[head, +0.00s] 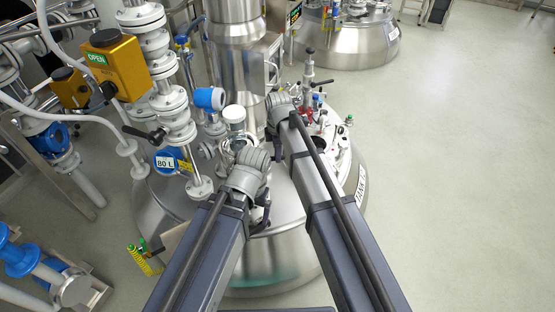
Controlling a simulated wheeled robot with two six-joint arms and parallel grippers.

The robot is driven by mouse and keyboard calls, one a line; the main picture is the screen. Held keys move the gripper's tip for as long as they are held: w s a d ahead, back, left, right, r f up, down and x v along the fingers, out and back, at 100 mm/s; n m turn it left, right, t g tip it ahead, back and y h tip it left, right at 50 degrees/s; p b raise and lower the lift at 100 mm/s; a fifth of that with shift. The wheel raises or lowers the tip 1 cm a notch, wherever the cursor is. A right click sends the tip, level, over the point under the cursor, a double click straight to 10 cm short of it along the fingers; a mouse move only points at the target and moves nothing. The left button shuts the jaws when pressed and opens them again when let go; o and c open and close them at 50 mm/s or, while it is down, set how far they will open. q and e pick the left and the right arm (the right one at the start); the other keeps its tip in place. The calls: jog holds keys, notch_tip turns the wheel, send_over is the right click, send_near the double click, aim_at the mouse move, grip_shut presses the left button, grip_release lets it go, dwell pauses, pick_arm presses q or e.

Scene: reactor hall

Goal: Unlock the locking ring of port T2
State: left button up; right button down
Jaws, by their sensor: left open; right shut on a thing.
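The domed steel tank lid (285,210) lies below both my arms, with several ports on it. I cannot read a T2 label, and I cannot make out the locking ring for certain. My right gripper (277,151) points down over the middle of the lid, close to the steel column. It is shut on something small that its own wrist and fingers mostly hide. My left gripper (262,212) is lower in the picture, just above the lid's front part. It is open, and nothing shows between its fingers. A white-capped fitting (234,114) stands just left of the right gripper.
A valve stack with a yellow OPEN actuator (118,62) and an 80 L gauge (166,161) crowd the left. Small fittings with red parts (306,112) stand at the lid's right. A TANK label (361,180) is on the rim. The floor (460,170) at right is clear.

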jog(key=shift+w+a+n, duration=0.2)
jog(key=shift+w+n, duration=0.8)
jog(key=shift+w, duration=0.15)
jog(key=c, duration=0.8)
grip_release()
jog(key=shift+c, duration=0.2)
notch_tip(320, 180, up, 8)
jog(key=p, duration=0.7)
jog(key=shift+s+p, duration=0.3)
jog(key=shift+p, duration=0.1)
jog(key=shift+f, duration=0.1)
